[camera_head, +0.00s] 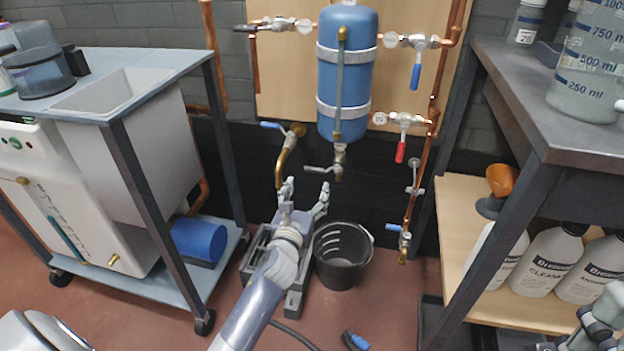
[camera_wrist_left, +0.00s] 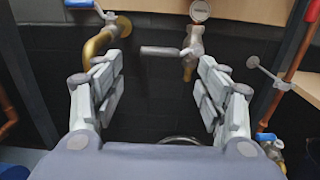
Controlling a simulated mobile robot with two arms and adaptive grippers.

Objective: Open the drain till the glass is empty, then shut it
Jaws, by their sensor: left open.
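A blue tank (camera_head: 345,70) with two metal bands hangs on a wooden panel. A narrow upright tube (camera_head: 340,90), perhaps the sight glass, runs down its front; its level is too small to read. Below it is a brass drain valve (camera_head: 339,153), also in the left wrist view (camera_wrist_left: 193,48). Its grey lever (camera_head: 317,169) points left, roughly level; it shows in the wrist view too (camera_wrist_left: 160,50). No water stream is visible. My left gripper (camera_head: 306,198) is open and empty, below and in front of the lever, apart from it. My right gripper (camera_head: 598,322) shows partly at the lower right corner.
A black bucket (camera_head: 342,262) stands on the floor below the valve. A blue-handled tap (camera_head: 285,150) on a bent brass pipe is left of it. Red-handled (camera_head: 400,150) and blue-handled (camera_head: 415,75) valves are right. A cart (camera_head: 130,135) and a bench (camera_head: 540,135) flank the space.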

